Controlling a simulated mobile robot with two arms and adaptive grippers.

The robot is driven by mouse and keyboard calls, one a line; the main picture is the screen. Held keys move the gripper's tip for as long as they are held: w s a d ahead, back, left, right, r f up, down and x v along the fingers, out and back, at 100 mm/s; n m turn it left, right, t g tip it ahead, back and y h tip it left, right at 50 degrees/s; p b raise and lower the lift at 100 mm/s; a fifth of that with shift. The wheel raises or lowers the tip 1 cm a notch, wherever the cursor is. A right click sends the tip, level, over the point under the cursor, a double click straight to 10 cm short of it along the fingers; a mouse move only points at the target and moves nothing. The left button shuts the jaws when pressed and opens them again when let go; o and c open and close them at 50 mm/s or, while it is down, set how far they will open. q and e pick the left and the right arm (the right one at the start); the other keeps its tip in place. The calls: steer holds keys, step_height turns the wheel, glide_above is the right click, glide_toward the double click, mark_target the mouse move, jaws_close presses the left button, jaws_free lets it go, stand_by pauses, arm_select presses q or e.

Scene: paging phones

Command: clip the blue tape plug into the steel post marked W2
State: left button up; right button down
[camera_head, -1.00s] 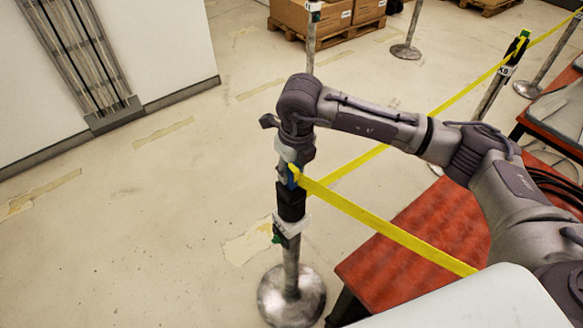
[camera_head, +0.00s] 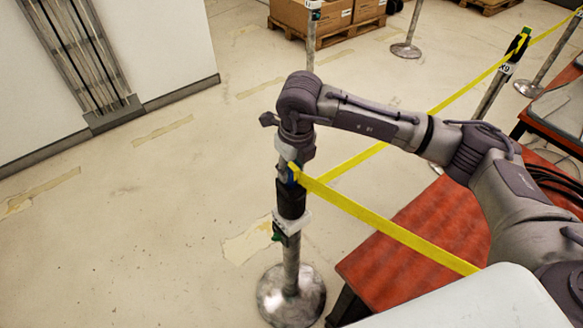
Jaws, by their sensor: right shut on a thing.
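The blue tape plug (camera_head: 291,175) shows only in part, with the yellow tape (camera_head: 385,226) running from it to the lower right. My right gripper (camera_head: 292,168) comes down from above and is shut on the plug. The plug is at the black head (camera_head: 291,199) of a steel post (camera_head: 291,262), seemingly touching its top. I cannot tell whether it is seated. The white tag (camera_head: 291,222) on this post is too small to read, so W2 cannot be confirmed. The fingertips are largely hidden. My left gripper is not in view.
A red-topped table (camera_head: 415,235) stands to the right, under the tape. Another black-headed post (camera_head: 500,82) with yellow tape stands at upper right. Boxes (camera_head: 325,15) on a pallet are at the back. The floor on the left is clear.

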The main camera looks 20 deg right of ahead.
mark_target(295, 170)
stand_by(1.0)
steer(key=shift+f+b, duration=0.65)
steer(key=shift+b, duration=0.2)
steer(key=c, duration=1)
jaws_free()
steer(key=shift+r, duration=0.1)
steer(key=shift+c, duration=0.2)
steer(key=shift+s+d+r+p, duration=0.1)
steer(key=shift+s+r+p, duration=0.1)
steer(key=shift+r+p, duration=1.2)
steer(key=shift+s+d+r+p, duration=0.1)
steer(key=shift+s+r+p, duration=0.3)
steer(key=shift+r, duration=1.85)
steer(key=shift+s+d+r+p, duration=0.1)
steer(key=shift+r+p, duration=1)
steer(key=shift+r, duration=0.75)
steer(key=shift+f, duration=0.1)
